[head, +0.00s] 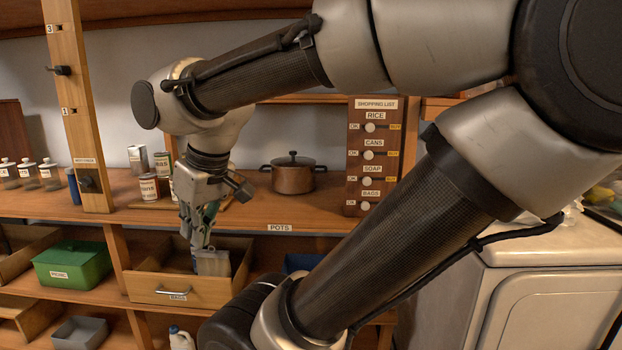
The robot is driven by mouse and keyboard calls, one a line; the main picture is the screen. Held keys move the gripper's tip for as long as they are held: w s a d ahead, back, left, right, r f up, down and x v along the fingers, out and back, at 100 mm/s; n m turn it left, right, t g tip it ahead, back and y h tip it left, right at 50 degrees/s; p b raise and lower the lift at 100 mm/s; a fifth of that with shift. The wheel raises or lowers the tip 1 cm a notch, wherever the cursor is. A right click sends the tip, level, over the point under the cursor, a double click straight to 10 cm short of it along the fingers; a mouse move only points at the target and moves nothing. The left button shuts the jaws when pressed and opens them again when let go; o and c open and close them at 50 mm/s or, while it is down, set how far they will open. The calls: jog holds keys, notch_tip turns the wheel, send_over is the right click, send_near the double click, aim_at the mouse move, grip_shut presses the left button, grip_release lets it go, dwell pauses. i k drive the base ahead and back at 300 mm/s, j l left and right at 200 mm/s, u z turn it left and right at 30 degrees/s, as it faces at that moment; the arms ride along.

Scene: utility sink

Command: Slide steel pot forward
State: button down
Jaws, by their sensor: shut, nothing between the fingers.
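A lidded steel pot (293,180) with two side handles and a brownish metal sheen stands upright on the wooden shelf (335,218), behind the edge label "POTS". My gripper (205,255) is left of the pot and lower, pointing down at the open drawer labelled "BAGS" (170,291). Its fingers look shut and empty. They are apart from the pot. Whether the fingertips touch the drawer I cannot tell.
Cans (149,188) stand on the shelf left of the pot, partly behind my gripper. A shopping-list board (375,155) stands to the pot's right. A wooden post (84,110) rises at left. The shelf in front of the pot looks clear.

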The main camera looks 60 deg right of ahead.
aim_at(298, 181)
jog(key=z, duration=1.65)
jog(key=i+j+z, duration=0.35)
jog(key=j, duration=0.4)
jog(key=i, duration=0.1)
